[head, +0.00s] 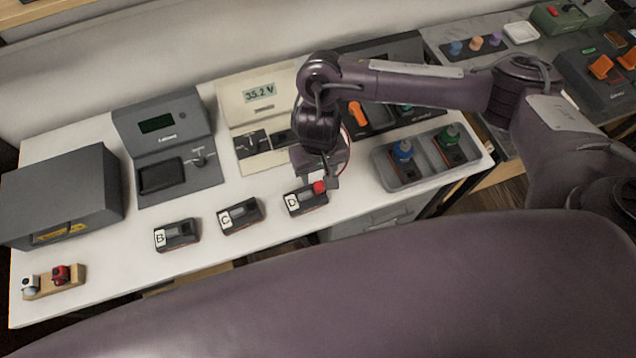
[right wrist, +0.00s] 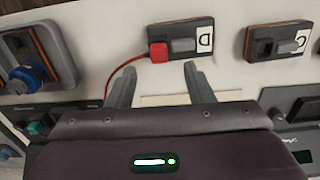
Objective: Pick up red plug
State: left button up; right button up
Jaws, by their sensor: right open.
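The red plug (head: 319,187) sits in the right end of the dark module marked D (head: 303,203) near the table's front edge. In the right wrist view, the red plug (right wrist: 157,53) has a red cable running off to the left. My right gripper (right wrist: 160,84) is open, its two fingers apart with nothing between them. The plug lies just beyond the fingertips, roughly in line with the gap. In the head view, the right gripper (head: 328,180) is over module D and partly hides it. My left gripper is not in view.
Modules C (head: 240,216) and B (head: 176,235) stand left of D. A grey tray (head: 380,172) with blue and green knobbed parts is to the right. A wooden block (head: 76,284) holds a white and a red piece. A voltage display unit (head: 239,95) stands behind.

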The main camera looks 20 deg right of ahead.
aim_at(319, 186)
jog(key=f, duration=0.2)
jog(key=f+b, duration=0.1)
jog(key=f, duration=0.1)
jog(key=shift+s+d+f, duration=0.1)
jog(key=shift+s, duration=0.1)
jog(key=shift+w+f, duration=0.1)
jog(key=shift+f, duration=0.75)
grip_shut()
